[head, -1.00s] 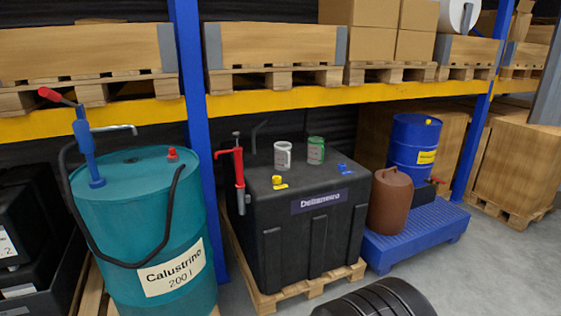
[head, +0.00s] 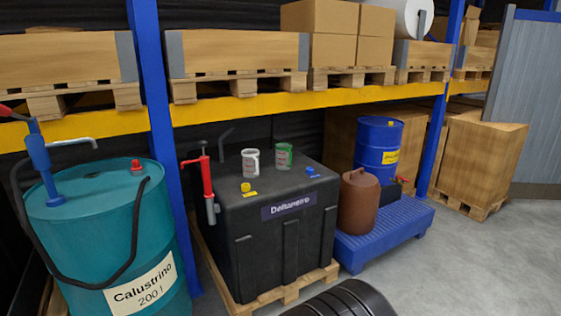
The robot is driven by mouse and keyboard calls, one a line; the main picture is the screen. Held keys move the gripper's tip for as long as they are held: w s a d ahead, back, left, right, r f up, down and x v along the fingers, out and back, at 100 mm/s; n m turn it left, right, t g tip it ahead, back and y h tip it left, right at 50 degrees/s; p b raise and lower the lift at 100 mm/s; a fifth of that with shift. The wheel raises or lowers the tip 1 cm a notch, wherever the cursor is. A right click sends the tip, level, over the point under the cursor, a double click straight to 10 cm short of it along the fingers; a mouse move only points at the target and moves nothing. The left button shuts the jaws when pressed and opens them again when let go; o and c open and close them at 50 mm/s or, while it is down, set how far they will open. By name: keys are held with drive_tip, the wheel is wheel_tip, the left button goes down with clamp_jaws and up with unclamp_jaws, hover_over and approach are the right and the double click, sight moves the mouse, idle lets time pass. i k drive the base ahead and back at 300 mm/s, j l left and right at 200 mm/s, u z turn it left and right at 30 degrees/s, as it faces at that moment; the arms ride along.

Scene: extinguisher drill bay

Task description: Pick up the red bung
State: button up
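The red bung (head: 137,166) is a small red cap standing on the top of the teal drum (head: 85,230), near the far right part of its lid. The drum is labelled "Calustrino 200 l" and stands at the left of the head view. A blue hand pump (head: 42,165) with a grey spout rises from the same lid, left of the bung. A black hose (head: 133,235) hangs over the drum's front. The bung is in plain sight with nothing in front of it. My gripper is not in view.
A black tank (head: 275,235) on a pallet stands right of the drum, with two jugs, yellow and blue caps and a red pump. A blue rack post (head: 155,130) rises behind the drum. A yellow beam (head: 250,105) crosses above. Grey floor (head: 470,270) is clear at right.

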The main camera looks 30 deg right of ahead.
sight(135, 162)
drive_tip(key=i+u, duration=0.1)
drive_tip(key=u, duration=0.45)
drive_tip(key=i+l+u, duration=0.15)
drive_tip(key=i+l, duration=0.15)
drive_tip(key=i+l+u, duration=0.2)
drive_tip(key=i+l, duration=0.15)
drive_tip(key=i+l+u, duration=0.15)
drive_tip(key=i+l, duration=0.15)
drive_tip(key=l, duration=0.15)
drive_tip(key=i+l+u, duration=0.35)
drive_tip(key=i+l, duration=0.2)
drive_tip(key=l, duration=0.35)
drive_tip(key=i+l, duration=0.15)
drive_tip(key=l, duration=0.2)
drive_tip(key=i+l, duration=0.35)
drive_tip(key=l, duration=0.3)
